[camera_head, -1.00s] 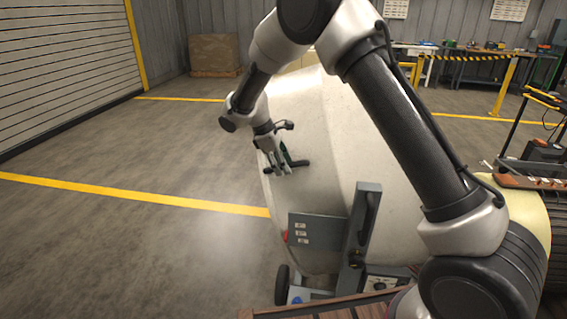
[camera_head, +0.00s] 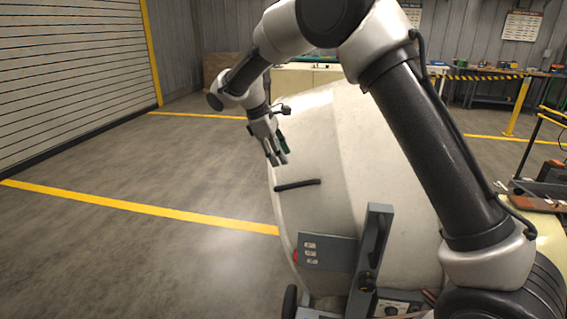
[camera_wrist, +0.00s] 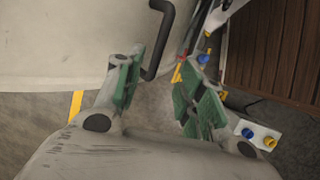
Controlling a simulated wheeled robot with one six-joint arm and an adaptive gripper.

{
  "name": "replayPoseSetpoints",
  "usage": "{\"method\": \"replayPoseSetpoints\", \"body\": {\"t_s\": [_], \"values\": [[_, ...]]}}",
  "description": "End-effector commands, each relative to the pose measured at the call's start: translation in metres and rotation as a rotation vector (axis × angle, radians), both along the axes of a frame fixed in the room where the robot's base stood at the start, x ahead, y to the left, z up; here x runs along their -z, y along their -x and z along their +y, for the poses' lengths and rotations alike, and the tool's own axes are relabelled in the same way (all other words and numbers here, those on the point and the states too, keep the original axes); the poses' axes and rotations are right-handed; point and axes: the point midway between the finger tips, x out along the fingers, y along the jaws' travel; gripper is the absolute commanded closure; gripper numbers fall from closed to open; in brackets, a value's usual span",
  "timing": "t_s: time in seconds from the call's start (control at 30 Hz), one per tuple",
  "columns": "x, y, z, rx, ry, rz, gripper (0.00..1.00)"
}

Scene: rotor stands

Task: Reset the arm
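My gripper (camera_head: 277,158) hangs over the left side of a large pale rounded shell (camera_head: 325,210), fingers pointing down. In the wrist view my gripper (camera_wrist: 160,92) has its two green-padded fingers well apart with nothing between them. A black bar handle (camera_head: 297,184) sits on the shell just below the fingertips in the head view, apart from them. The handle also shows in the wrist view (camera_wrist: 164,38), beyond the fingers near the top. My arm bends up and over from the lower right.
A grey panel with labels (camera_head: 327,249) and an upright grey bracket (camera_head: 371,258) stand at the shell's near end. Open floor with a yellow line (camera_head: 140,208) lies to the left. A workbench (camera_head: 500,85) is at the back right. Brown slatted planks (camera_wrist: 275,45) show in the wrist view.

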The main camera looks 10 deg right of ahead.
Motion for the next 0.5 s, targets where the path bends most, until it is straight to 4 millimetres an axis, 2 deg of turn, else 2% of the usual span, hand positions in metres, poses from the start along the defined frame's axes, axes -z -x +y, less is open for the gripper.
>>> {"method": "replayPoseSetpoints", "body": {"t_s": [0.4, 0.5], "values": [[0.000, -0.001, 0.003, 0.045, -0.015, -0.024, 0.61], [0.022, 0.016, -0.001, 0.128, -0.031, -0.011, 0.61]]}}
